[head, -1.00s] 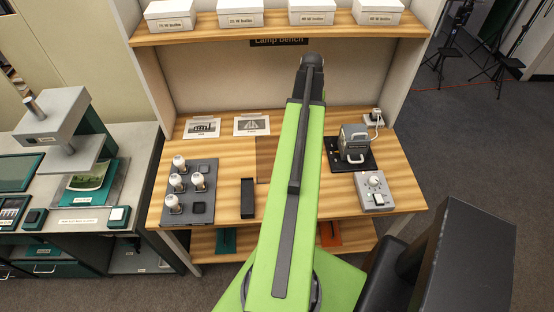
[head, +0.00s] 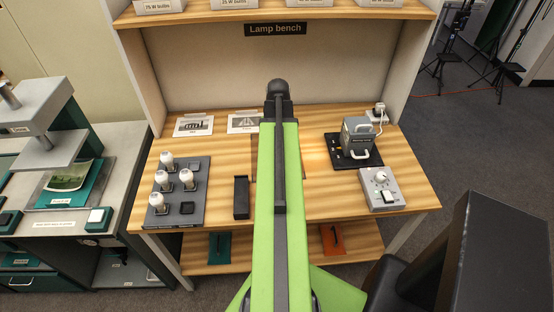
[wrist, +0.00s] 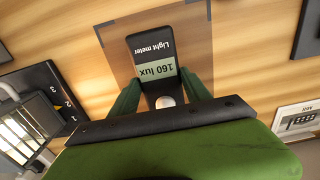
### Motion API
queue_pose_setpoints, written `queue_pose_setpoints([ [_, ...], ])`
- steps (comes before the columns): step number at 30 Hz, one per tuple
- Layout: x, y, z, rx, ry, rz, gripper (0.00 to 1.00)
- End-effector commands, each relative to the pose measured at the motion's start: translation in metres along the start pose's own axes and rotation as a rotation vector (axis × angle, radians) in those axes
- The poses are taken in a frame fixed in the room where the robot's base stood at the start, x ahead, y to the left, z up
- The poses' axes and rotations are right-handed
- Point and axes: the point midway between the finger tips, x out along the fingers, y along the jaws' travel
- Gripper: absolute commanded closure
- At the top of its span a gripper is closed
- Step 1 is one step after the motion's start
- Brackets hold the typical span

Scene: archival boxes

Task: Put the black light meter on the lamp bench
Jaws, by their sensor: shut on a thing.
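The black light meter (wrist: 152,48) shows in the wrist view, with a display reading "160 lux" and a pale round sensor. My gripper (wrist: 163,86) is shut on it, with a green finger on each side. The meter lies over a brown rectangle (wrist: 205,50) with dark corner marks on the wooden lamp bench (head: 315,205). I cannot tell whether the meter touches the bench or is held just above it. In the head view my arm hides the gripper and the meter and covers most of the brown rectangle.
A board with several bulbs (head: 207,165) and a black block (head: 241,197) stand left of my arm. A lamp housing (head: 358,135) on a black board and a grey control box (head: 383,188) stand right. Printed sheets (head: 243,122) lie behind. A shelf (head: 350,12) hangs above.

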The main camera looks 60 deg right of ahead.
Motion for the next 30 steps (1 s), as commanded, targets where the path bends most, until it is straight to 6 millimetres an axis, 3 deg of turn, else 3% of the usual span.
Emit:
queue_pose_setpoints([
  [6,0.005,-0.004,-0.002,0.001,0.0,0.0,0.92],
  [14,0.046,-0.003,-0.002,0.001,0.0,0.0,0.92],
  [25,0.046,-0.004,-0.002,0.0,0.0,0.0,0.92],
  [26,0.045,-0.004,-0.002,0.0,0.0,0.0,0.41],
  [30,0.044,-0.004,-0.002,0.0,0.0,0.0,0.23],
])
